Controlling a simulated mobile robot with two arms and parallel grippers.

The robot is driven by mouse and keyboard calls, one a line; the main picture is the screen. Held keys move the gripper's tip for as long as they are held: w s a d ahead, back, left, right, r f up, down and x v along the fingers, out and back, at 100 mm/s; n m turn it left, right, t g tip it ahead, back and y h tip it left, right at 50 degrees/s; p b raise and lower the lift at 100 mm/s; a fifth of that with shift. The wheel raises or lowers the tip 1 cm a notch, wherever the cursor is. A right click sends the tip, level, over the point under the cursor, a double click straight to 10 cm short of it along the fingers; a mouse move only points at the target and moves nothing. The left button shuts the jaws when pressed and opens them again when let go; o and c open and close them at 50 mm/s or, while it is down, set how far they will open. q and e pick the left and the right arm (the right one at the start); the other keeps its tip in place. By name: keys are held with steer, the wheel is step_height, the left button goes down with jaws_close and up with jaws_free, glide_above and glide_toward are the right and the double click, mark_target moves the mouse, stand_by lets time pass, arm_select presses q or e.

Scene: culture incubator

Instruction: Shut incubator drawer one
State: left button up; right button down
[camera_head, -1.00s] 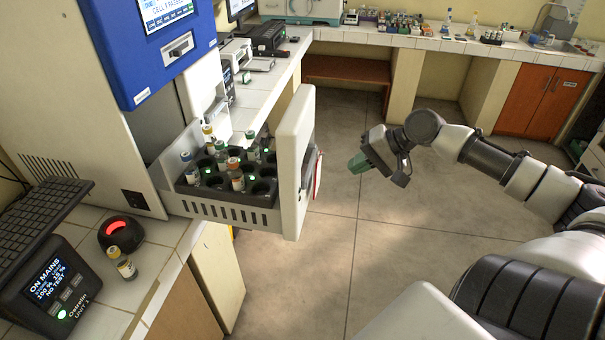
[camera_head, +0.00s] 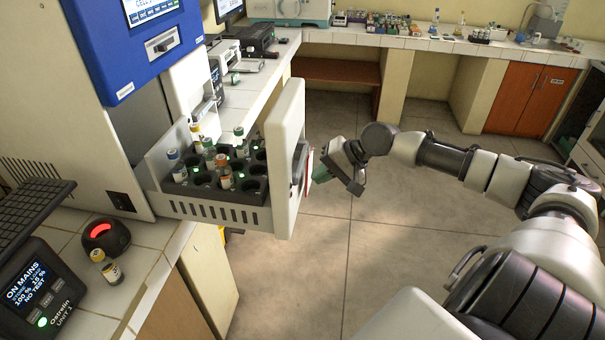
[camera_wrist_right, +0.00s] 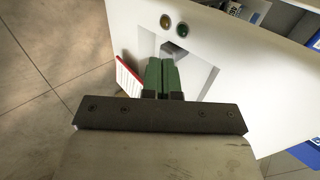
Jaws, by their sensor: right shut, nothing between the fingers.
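The incubator drawer (camera_head: 230,213) is pulled out of the white cabinet, with several capped vials in its black rack. Its white front panel (camera_head: 284,170) faces right; in the right wrist view the panel (camera_wrist_right: 240,75) fills much of the picture, with a recess and two round lights. My right gripper (camera_head: 318,174) is shut and empty, close to the outer face of the panel. In the right wrist view its green fingers (camera_wrist_right: 161,74) are together in front of the recess; whether they touch it I cannot tell. My left gripper is not in view.
A power unit (camera_head: 41,291) and keyboard (camera_head: 33,209) are at left. The floor (camera_head: 400,235) right of the drawer is clear.

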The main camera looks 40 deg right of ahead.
mark_target(292, 179)
steer(key=shift+w+a+p, duration=0.7)
steer(key=shift+w+a, duration=0.35)
steer(key=shift+w, duration=0.15)
steer(key=shift+w+a, duration=0.35)
steer(key=shift+w, duration=0.1)
steer(key=shift+f, duration=0.1)
